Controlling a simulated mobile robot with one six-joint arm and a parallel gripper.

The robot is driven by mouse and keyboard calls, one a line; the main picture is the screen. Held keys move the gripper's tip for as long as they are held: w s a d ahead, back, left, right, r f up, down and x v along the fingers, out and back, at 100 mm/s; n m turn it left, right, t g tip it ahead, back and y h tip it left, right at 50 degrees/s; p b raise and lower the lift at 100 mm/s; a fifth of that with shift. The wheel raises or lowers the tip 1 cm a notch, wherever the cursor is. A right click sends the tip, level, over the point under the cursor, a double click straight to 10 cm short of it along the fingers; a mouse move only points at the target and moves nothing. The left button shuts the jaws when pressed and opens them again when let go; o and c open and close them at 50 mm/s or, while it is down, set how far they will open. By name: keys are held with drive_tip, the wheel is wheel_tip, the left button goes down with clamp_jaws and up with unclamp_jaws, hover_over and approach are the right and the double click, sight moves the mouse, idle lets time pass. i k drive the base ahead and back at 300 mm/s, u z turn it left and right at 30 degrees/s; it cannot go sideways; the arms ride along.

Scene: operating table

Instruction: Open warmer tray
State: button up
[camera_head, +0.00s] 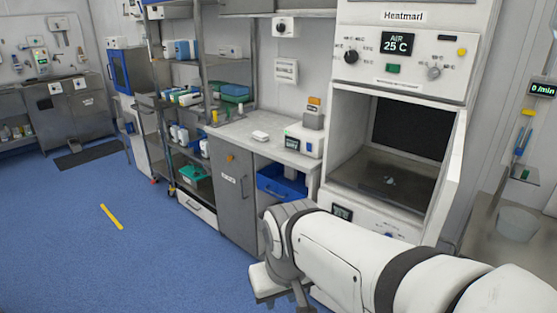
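The warmer (403,65) is a tall white cabinet labelled "Heatmarl" at right of centre, with a display reading "AIR 25 C". Its dark chamber (411,135) is open at the front. A flat dark tray-like surface (385,180) lies at the chamber floor, inside the cabinet. A small display and controls sit on the panel below it, partly behind my arm. My arm crosses the lower right in front of the warmer and bends down at its left. The arm's far end is low at the bottom edge, apart from the chamber; no fingertips can be made out.
A grey counter (265,143) with an open blue drawer (281,184) stands left of the warmer. Wire shelves (190,150) with boxes are farther left. A side shelf with a clear container (517,223) is at right.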

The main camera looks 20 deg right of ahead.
sight(410, 185)
drive_tip(key=z, duration=0.25)
drive_tip(key=i, duration=1.45)
drive_tip(key=z, duration=1.05)
drive_tip(key=i, duration=0.35)
drive_tip(key=z, duration=0.1)
drive_tip(key=k, duration=0.75)
drive_tip(key=z, duration=0.2)
drive_tip(key=i, duration=0.75)
drive_tip(key=u, duration=0.05)
